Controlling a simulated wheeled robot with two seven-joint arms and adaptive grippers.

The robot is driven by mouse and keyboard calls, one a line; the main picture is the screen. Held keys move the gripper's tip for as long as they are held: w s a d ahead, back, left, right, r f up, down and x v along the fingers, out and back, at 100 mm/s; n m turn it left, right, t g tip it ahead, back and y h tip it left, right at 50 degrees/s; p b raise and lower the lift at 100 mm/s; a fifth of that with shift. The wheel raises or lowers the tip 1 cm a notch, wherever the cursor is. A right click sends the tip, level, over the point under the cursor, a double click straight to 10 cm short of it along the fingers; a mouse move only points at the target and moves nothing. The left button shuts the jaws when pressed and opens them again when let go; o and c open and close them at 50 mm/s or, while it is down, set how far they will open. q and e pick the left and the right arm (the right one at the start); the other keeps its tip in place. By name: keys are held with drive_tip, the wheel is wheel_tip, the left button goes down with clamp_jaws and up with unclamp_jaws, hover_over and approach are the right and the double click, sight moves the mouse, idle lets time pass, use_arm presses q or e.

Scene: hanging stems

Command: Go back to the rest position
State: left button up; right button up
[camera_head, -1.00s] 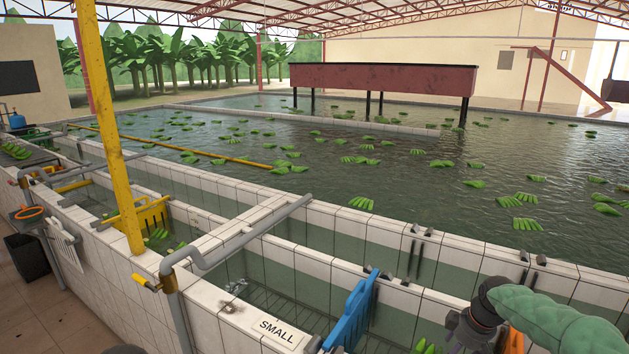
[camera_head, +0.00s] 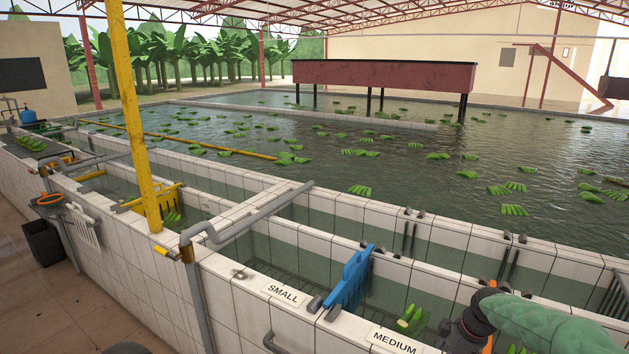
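My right arm comes in at the lower right in a green padded sleeve, with a dark wrist over the near trough by the MEDIUM label. Part of my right gripper (camera_head: 468,332) shows below the wrist at the bottom edge. Its fingertips are not clear, so I cannot tell whether it is open or shut or holds anything. My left gripper is not in view.
A MEDIUM label (camera_head: 394,342) and a SMALL label (camera_head: 283,294) sit on the tiled trough wall. A blue divider (camera_head: 350,279) stands between trough sections. Green bananas (camera_head: 411,318) lie near my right wrist. A yellow post (camera_head: 135,120) stands at left.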

drive_tip(key=s+a+f+m+y, duration=0.1)
drive_tip(key=s+a+f, duration=0.1)
drive_tip(key=a+f, duration=0.4)
drive_tip(key=s+a+f+m, duration=0.1)
drive_tip(key=a+f, duration=0.2)
drive_tip(key=f, duration=0.5)
drive_tip(key=s+a+f+m, duration=0.2)
drive_tip(key=s+a+f, duration=0.3)
drive_tip(key=s, duration=0.3)
drive_tip(key=s+a+f+m+g+y+b, duration=0.1)
drive_tip(key=s+a+f+m, duration=0.1)
drive_tip(key=s+a+f, duration=0.3)
drive_tip(key=s+a+f+m+b, duration=0.1)
drive_tip(key=s+a+f+m, duration=0.2)
drive_tip(key=s+a+f, duration=0.2)
drive_tip(key=s+f, duration=0.3)
drive_tip(key=s, duration=0.3)
drive_tip(key=shift+g+y, duration=0.3)
drive_tip(key=shift+g, duration=0.1)
drive_tip(key=shift+a, duration=0.1)
